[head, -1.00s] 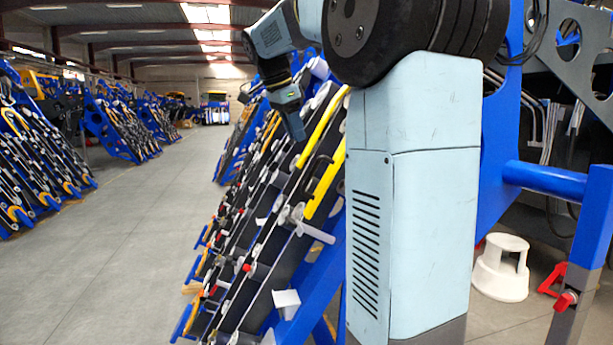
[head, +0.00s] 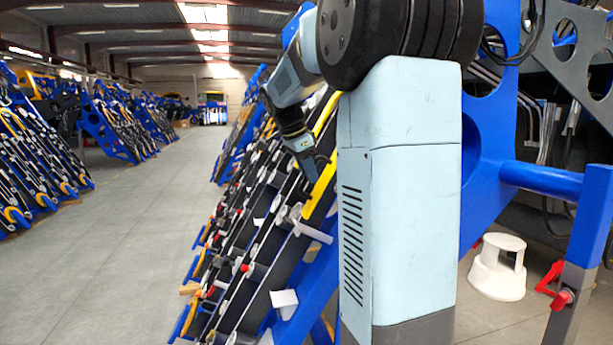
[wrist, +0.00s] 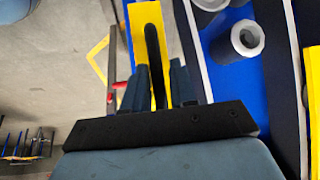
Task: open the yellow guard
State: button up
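The yellow guard (head: 320,195) is a long yellow piece along the edge of the tilted blue-and-black chassis; my arm and column hide part of it. In the wrist view the guard (wrist: 138,22) is a yellow strip with a black bar-like handle (wrist: 153,45) along it. My gripper (wrist: 159,65) is open, with one finger on each side of the handle and yellow showing between fingers and handle. I cannot tell if the fingertips touch the guard. In the head view my gripper (head: 312,174) is right at the guard.
The chassis (head: 255,270) carries several white rollers and protruding parts beside the guard. White cylinders (wrist: 243,40) stand on blue to the right of my gripper. Another yellow strip (wrist: 314,75) is at the right edge. A white step stool (head: 498,268) stands at right. The left aisle floor is clear.

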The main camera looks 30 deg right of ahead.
jog(key=shift+d+f, duration=0.25)
jog(key=shift+f, duration=0.35)
jog(key=shift+c, duration=0.2)
jog(key=shift+r, duration=0.1)
grip_shut()
